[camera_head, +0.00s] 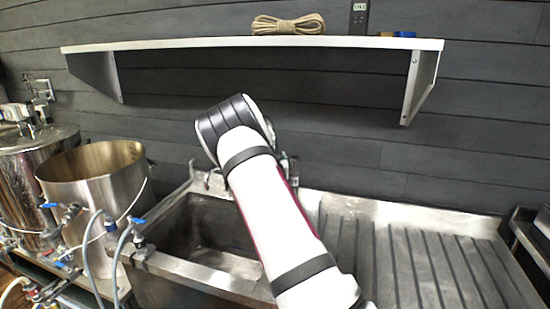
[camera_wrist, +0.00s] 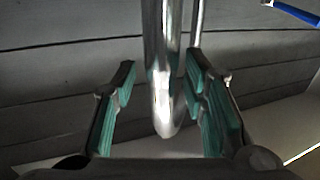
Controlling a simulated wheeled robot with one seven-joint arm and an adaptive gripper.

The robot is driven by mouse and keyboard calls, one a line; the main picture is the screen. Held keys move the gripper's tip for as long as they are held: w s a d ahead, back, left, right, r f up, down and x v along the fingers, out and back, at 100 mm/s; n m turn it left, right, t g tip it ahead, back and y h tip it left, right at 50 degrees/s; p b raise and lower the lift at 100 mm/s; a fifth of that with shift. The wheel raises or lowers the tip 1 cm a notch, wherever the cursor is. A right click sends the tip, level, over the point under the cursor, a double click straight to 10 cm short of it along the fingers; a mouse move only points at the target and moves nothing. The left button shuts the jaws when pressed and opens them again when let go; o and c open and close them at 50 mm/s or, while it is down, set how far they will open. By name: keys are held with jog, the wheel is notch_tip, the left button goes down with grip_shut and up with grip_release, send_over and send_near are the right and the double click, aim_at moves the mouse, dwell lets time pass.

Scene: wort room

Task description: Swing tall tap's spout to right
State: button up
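In the wrist view a shiny metal tube, which looks like the tall tap's spout (camera_wrist: 163,70), comes down from the top edge and ends in a rounded lower end between my fingers. A thinner metal pipe (camera_wrist: 196,25) shows just to its right. My gripper (camera_wrist: 165,100) is open, with one green-padded finger on each side of the spout. Gaps show on both sides, and I cannot tell how deep the tube sits between the pads. In the head view my arm hides the gripper and most of the tap above the sink (camera_head: 188,262).
A ribbed steel drainboard (camera_head: 400,265) lies right of the basin. A white shelf (camera_head: 250,43) with coiled rope (camera_head: 288,24) hangs above. Steel pots (camera_head: 95,190) and hoses with blue-handled valves stand at left. A blue-handled item (camera_wrist: 295,12) shows at the wrist view's top right.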

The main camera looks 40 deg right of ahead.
jog(key=v, duration=1.2)
